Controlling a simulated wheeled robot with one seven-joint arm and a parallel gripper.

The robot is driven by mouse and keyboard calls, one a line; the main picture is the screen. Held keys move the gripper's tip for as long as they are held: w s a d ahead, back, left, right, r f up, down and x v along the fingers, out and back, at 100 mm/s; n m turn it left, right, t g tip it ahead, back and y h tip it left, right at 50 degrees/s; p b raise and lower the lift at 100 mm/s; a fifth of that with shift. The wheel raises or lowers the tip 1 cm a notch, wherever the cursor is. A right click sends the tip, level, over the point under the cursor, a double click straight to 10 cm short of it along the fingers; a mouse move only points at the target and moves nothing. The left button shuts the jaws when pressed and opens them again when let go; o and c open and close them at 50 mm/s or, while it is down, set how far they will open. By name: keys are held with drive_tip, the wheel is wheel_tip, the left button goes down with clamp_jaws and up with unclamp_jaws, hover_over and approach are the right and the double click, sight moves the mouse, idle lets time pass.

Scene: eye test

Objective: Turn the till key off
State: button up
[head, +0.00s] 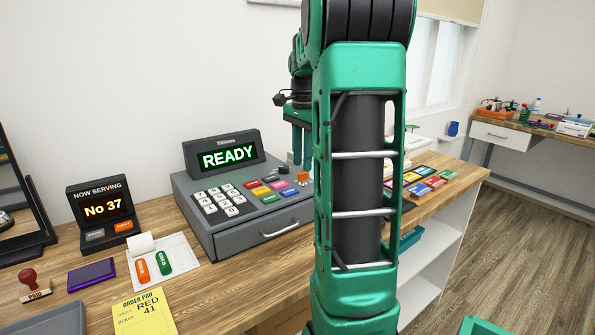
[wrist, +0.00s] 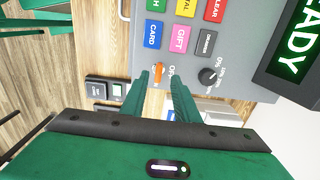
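The grey till (head: 262,222) stands on the wooden counter with its screen reading READY. The orange till key (wrist: 159,76) sits on its top panel beside a small label too blurred to read surely. It also shows as a small orange piece in the head view (head: 303,177). I cannot tell which position it points to. My gripper (head: 302,157) is above the right end of the panel, pointing down. In the wrist view its two green fingers (wrist: 164,84) are apart, with the key showing between their tips. I cannot tell whether either finger touches it.
A dark rotary knob (wrist: 210,76) sits close beside the key, near the coloured buttons. The NOW SERVING display (head: 103,211), a purple pad (head: 92,275) and a stamp (head: 32,284) are on the left. My arm hides the counter right of the till.

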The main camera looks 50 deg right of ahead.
sight(303, 178)
drive_tip(key=shift+f, duration=1.7)
clamp_jaws()
drive_tip(key=shift+a, duration=0.2)
drive_tip(key=shift+d, duration=0.1)
drive_tip(key=shift+w, duration=0.1)
